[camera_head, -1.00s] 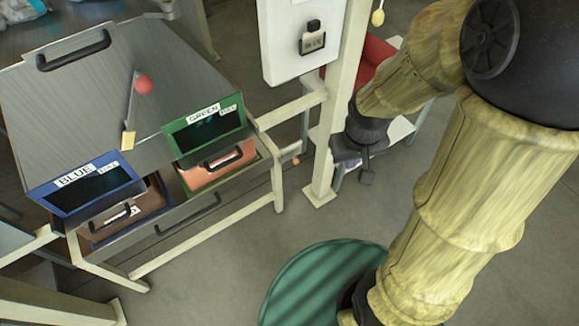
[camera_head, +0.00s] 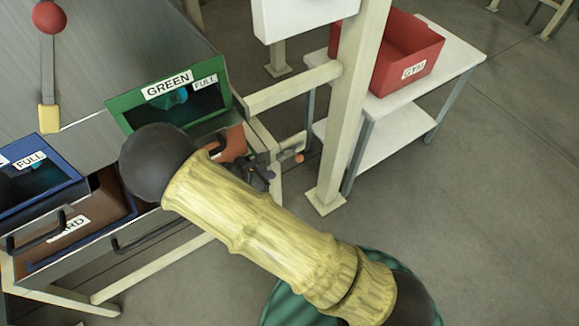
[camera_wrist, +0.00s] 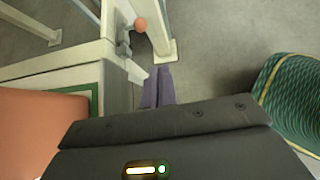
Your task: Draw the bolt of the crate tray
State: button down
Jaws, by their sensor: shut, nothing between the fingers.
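The bolt, with a round orange knob (camera_head: 299,158), sticks out from the right side of the crate tray's pale frame (camera_head: 268,135). In the wrist view the knob (camera_wrist: 140,24) sits on a small grey bolt (camera_wrist: 124,46) above my fingertips. My gripper (camera_wrist: 158,72) has its purple fingers shut and empty, beside the frame corner and a little short of the bolt. In the head view my gripper (camera_head: 267,173) is partly hidden by my arm. An orange crate (camera_head: 233,142) sits under the GREEN chute, mostly behind my arm; the wrist view also shows this crate (camera_wrist: 40,130).
A pale post (camera_head: 347,130) stands just right of the bolt. Behind it a white side table (camera_head: 440,70) carries a red bin (camera_head: 405,55). A blue-framed chute (camera_head: 40,180) and brown crate (camera_head: 105,200) are at left.

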jog(key=shift+w+a+f+n+t, duration=0.2)
jog(key=shift+a+f+n+t, duration=0.1)
jog(key=shift+a+f+n, duration=0.2)
jog(key=shift+w+a+f+n+t, duration=0.15)
jog(key=shift+a+f+n+t, duration=0.15)
jog(key=shift+a+f+n, duration=0.2)
jog(key=shift+d, duration=0.1)
jog(key=shift+f, duration=0.1)
jog(key=w+d+r+b+x, duration=0.1)
jog(key=r+b+x, duration=0.1)
jog(key=x, duration=1)
jog(key=shift+w+d+b, duration=0.25)
jog(key=shift+d+b, duration=0.1)
jog(key=shift+d, duration=0.05)
